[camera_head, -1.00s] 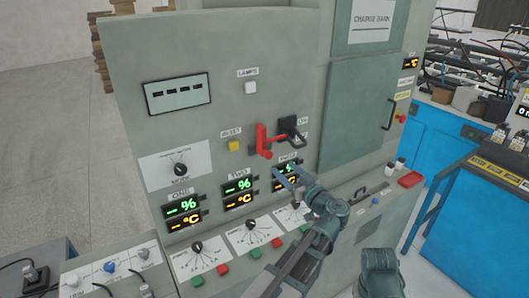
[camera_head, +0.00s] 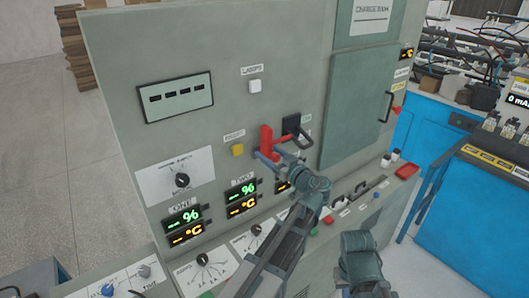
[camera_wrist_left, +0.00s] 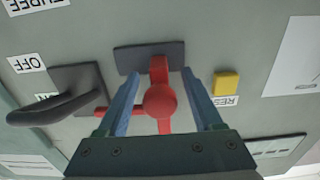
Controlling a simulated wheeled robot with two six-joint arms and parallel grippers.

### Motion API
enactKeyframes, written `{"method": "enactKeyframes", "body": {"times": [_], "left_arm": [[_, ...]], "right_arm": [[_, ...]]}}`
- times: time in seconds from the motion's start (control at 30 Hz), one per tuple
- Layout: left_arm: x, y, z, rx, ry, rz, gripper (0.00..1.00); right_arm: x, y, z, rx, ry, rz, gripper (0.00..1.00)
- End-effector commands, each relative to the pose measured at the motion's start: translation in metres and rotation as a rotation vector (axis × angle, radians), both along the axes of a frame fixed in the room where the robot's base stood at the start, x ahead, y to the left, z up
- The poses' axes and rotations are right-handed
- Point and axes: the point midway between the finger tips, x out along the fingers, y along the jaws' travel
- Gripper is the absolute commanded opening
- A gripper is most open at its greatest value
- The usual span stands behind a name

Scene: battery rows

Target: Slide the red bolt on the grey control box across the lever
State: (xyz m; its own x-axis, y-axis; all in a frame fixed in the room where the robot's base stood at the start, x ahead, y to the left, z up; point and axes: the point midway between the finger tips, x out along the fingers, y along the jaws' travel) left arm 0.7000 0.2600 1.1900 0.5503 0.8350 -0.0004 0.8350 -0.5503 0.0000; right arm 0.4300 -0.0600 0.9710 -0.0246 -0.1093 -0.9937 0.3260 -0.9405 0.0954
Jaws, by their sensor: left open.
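The red bolt (camera_head: 268,143) sits on the upright grey face of the control box (camera_head: 110,75). Its knob also shows in the left wrist view (camera_wrist_left: 160,100), with a red rod running left to the dark lever's plate. The black lever (camera_head: 295,127) is just right of the bolt in the head view and left of it in the left wrist view (camera_wrist_left: 55,108). My left gripper (camera_head: 278,154) is open at the bolt. In the left wrist view its blue fingers (camera_wrist_left: 160,78) stand on either side of the red knob, apart from it. My right gripper is out of view.
A yellow button (camera_head: 237,150) lies left of the bolt, with a white lamp switch (camera_head: 255,86) above. Lit displays (camera_head: 241,197) and dials (camera_head: 256,230) sit below. A cabinet door with a handle (camera_head: 387,106) is at the right; a blue bench (camera_head: 470,205) stands beyond.

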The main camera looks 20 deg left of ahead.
Motion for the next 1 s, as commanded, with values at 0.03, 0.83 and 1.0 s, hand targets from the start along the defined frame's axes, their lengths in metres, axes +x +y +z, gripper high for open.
{"method": "enactKeyframes", "body": {"times": [0.03,0.83,1.0], "left_arm": [[-0.0001,0.0000,0.0000,0.000,0.000,0.000,0.68],[-0.0004,0.0000,0.0000,0.000,0.000,0.000,0.00],[-0.0004,-0.0001,0.0000,0.000,0.000,0.000,0.00]], "right_arm": [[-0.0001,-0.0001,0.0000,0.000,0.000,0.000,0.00],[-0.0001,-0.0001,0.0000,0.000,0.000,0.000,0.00],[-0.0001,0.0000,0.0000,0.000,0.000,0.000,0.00]]}}
